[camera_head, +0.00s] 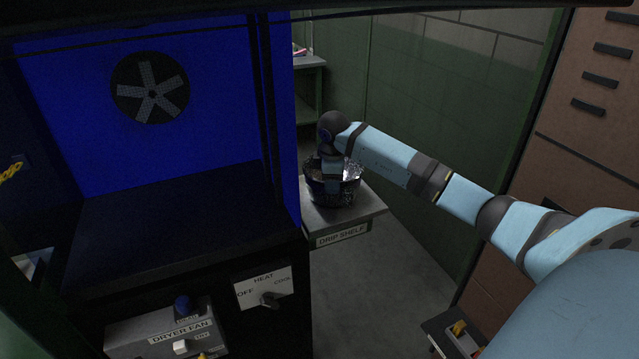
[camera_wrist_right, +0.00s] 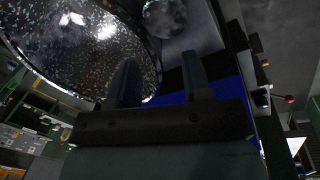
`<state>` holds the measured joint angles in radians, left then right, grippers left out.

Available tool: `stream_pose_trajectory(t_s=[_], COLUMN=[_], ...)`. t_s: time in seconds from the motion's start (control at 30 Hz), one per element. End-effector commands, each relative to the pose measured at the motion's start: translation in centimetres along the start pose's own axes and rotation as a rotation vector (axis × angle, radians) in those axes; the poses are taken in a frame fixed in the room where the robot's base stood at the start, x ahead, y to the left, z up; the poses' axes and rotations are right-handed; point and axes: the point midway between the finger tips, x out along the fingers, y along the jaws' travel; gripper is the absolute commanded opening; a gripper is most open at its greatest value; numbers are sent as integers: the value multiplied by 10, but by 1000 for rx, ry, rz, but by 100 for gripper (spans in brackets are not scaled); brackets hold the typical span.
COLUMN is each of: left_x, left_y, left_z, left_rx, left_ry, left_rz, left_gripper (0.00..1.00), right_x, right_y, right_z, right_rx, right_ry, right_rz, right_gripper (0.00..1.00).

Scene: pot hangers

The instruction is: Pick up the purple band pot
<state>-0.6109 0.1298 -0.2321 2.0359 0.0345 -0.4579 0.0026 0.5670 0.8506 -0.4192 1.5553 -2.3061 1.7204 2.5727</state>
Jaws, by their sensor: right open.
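A dark, speckled, shiny pot (camera_head: 346,190) stands on the drip shelf (camera_head: 372,212) in the head view. I cannot make out a purple band on it. My right gripper (camera_head: 332,187) points down at the pot, and the wrist partly hides the pot's opening. In the right wrist view the speckled pot (camera_wrist_right: 75,45) fills the upper left. My right gripper (camera_wrist_right: 160,75) is open there, its two fingers apart close to the pot's rim. I cannot tell whether the rim lies between the fingers or whether they touch it. My left gripper is not in view.
A dark dryer cabinet with a blue back panel (camera_head: 215,90) and a fan stands left of the shelf. A green wall (camera_head: 430,120) is behind. Open floor (camera_head: 370,290) lies below the shelf.

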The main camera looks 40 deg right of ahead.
Motion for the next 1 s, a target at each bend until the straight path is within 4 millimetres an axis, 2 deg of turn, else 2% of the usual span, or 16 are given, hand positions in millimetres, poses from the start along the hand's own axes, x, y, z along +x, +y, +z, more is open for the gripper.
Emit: stream_pose_trajectory(t_s=[0.33, 0.57, 0.67, 0.77, 0.8, 1.0], left_x=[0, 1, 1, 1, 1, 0], left_y=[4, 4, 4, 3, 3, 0], left_z=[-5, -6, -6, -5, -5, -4], left_rx=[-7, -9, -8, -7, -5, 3], left_ry=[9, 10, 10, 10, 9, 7], left_rz=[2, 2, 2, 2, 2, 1], left_gripper=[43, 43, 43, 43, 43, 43], right_x=[46, 49, 49, 49, 49, 49], right_y=[3, 4, 4, 4, 4, 4], right_z=[7, 7, 7, 7, 7, 6], right_rx=[0, 0, 0, 0, 0, 0], right_ry=[-2, -1, -1, -1, -1, -1], right_rz=[-4, 0, -1, -1, -1, -1], right_gripper=[45, 45, 27, 4, 0, 0])
